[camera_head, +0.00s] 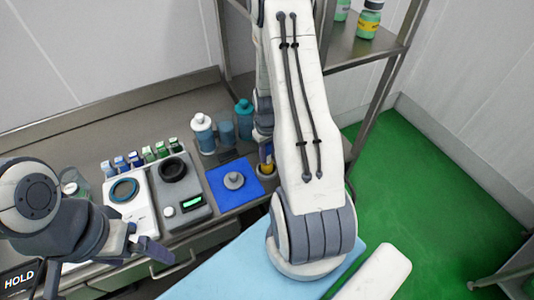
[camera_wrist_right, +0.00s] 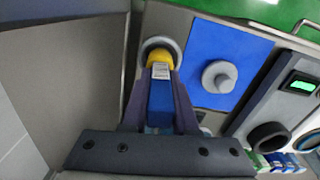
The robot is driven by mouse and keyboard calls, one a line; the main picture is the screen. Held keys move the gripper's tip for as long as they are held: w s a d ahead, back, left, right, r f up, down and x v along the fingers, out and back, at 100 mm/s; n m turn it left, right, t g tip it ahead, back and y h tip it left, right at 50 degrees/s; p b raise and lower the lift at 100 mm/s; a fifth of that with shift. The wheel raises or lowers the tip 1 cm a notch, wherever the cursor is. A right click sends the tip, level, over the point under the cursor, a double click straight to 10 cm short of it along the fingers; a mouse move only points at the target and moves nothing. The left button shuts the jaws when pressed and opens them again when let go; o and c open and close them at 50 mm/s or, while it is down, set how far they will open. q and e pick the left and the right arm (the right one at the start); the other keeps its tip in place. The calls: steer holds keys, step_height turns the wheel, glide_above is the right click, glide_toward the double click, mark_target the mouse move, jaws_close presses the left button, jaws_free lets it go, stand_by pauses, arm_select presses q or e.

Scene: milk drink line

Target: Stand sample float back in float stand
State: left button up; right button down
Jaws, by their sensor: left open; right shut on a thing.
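The sample float (camera_wrist_right: 160,98) is a blue rod with a yellow end and a pale label. My right gripper (camera_wrist_right: 159,88) is shut on its blue part. The float stand (camera_wrist_right: 148,44) is a round grey ring, and the float's yellow end lies within its outline; how deep it sits is unclear. In the head view the float (camera_head: 266,158) looks roughly upright at the stand (camera_head: 267,171), partly hidden by my right arm. My left gripper (camera_head: 136,246) is open and empty, low at the left, away from the stand.
A blue mat (camera_head: 222,193) with a grey knobbed piece (camera_head: 234,181) lies beside the stand. A scale (camera_head: 182,200), a white device (camera_head: 125,210), small bottles and a white bottle (camera_head: 202,133) stand left of it. A shelf post rises at right.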

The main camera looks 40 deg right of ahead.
steer(key=shift+f+b, duration=0.5)
steer(key=shift+f, duration=0.2)
stand_by(0.3)
steer(key=c, duration=1)
jaws_free()
steer(key=shift+r, duration=0.15)
step_height(320, 180, up, 11)
steer(key=p, duration=0.9)
